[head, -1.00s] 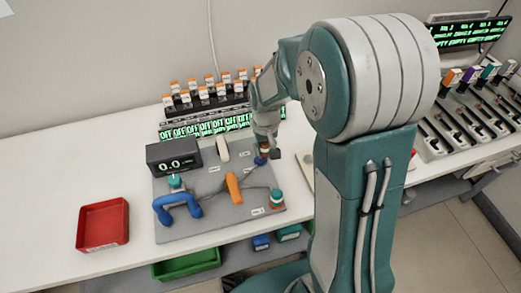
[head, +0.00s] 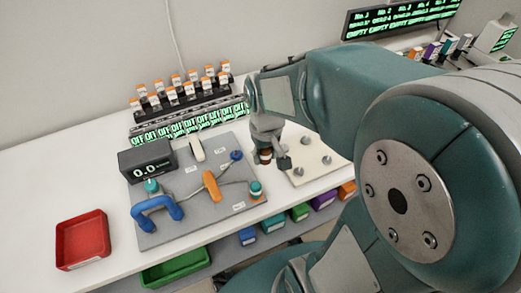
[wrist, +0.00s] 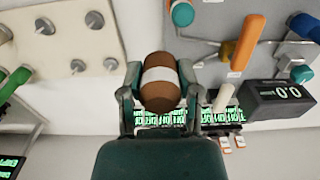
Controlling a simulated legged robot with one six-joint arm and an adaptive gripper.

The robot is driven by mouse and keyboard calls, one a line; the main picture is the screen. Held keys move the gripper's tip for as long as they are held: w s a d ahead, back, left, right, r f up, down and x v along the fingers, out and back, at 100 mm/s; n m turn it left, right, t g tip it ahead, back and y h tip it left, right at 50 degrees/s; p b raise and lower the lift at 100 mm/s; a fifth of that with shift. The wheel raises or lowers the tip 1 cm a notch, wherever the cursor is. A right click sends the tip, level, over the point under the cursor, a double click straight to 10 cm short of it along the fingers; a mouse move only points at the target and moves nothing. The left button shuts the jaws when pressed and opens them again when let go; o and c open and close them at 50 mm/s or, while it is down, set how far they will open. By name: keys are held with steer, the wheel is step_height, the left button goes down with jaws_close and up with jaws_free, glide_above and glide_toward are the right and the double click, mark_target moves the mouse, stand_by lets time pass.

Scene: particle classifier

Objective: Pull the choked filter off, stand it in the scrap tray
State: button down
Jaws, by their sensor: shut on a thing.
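My gripper (wrist: 160,85) is shut on a brown cylindrical filter (wrist: 160,82) with a white band, seen in the wrist view. In the head view my gripper (head: 274,160) holds the filter (head: 264,156) between the grey board (head: 190,222) and a white pegged plate. A blue fitting (head: 236,156) on the board stands open, with nothing on it. A red tray (head: 82,243) lies on the bench at the far left and looks empty; its label is too small to read, so I cannot tell for sure that it is the scrap tray.
The board carries a blue hooped handle (head: 155,212), an orange lever (head: 211,184), a teal-topped fitting (head: 255,189) and a display (head: 146,158) reading 0.0. The white plate (head: 312,160) has several bare pegs. A rack of orange-capped vials (head: 183,92) stands behind. A green bin (head: 175,269) sits below.

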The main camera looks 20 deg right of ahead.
stand_by(0.3)
steer(key=shift+r, duration=2.3)
steer(key=shift+r, duration=1.5)
